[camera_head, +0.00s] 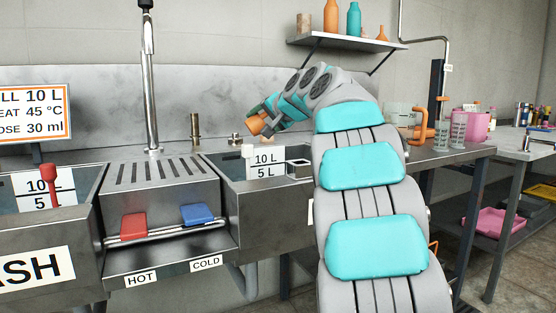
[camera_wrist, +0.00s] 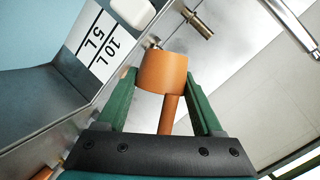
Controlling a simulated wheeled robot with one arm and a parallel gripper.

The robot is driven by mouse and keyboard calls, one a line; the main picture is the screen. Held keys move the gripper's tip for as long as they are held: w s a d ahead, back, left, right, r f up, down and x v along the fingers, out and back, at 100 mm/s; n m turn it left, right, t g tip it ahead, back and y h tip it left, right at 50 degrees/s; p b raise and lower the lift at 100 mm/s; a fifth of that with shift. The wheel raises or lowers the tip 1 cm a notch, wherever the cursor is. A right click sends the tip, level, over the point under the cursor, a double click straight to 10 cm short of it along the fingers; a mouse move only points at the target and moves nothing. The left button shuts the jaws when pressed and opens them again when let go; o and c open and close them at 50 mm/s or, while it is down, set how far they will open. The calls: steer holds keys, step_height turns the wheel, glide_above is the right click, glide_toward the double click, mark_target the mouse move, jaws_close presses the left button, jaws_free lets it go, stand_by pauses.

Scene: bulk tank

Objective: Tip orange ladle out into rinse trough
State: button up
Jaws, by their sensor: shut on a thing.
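The orange ladle (camera_head: 260,124) is in my gripper (camera_head: 268,118), above the back of the right-hand basin (camera_head: 225,168). The wrist view shows the ladle's cup (camera_wrist: 163,72) between the two green fingers of my gripper (camera_wrist: 165,80), which are shut on it. Its handle runs back toward my palm. The cup's opening and contents cannot be made out. The basin has a 10 L / 5 L scale, and its wall also shows in the wrist view (camera_wrist: 45,105). Its front and right side are partly hidden by my arm, and no rinse label is visible.
A white block (camera_head: 248,151) is at the basin's back edge. A brass fitting (camera_head: 195,128) stands behind, with a tall faucet (camera_head: 150,80) further left. The left WASH basin (camera_head: 60,225) holds a red-handled tool (camera_head: 48,180). Red (camera_head: 133,227) and blue (camera_head: 197,214) pedals sit between basins.

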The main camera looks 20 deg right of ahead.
steer(key=shift+d+f+m+b, duration=0.1)
steer(key=shift+f+m+b, duration=0.2)
steer(key=shift+f+b, duration=0.1)
steer(key=shift+d+r+m+t+y, duration=0.2)
steer(key=shift+m+t+y, duration=0.2)
steer(key=shift+m+y, duration=0.15)
stand_by(1.0)
steer(key=shift+m+y, duration=0.45)
steer(key=shift+m, duration=0.3)
steer(key=f+b, duration=0.1)
steer(key=d+f+b, duration=0.2)
steer(key=f, duration=0.1)
steer(key=shift+s+f, duration=0.1)
steer(key=shift+s, duration=0.05)
stand_by(0.4)
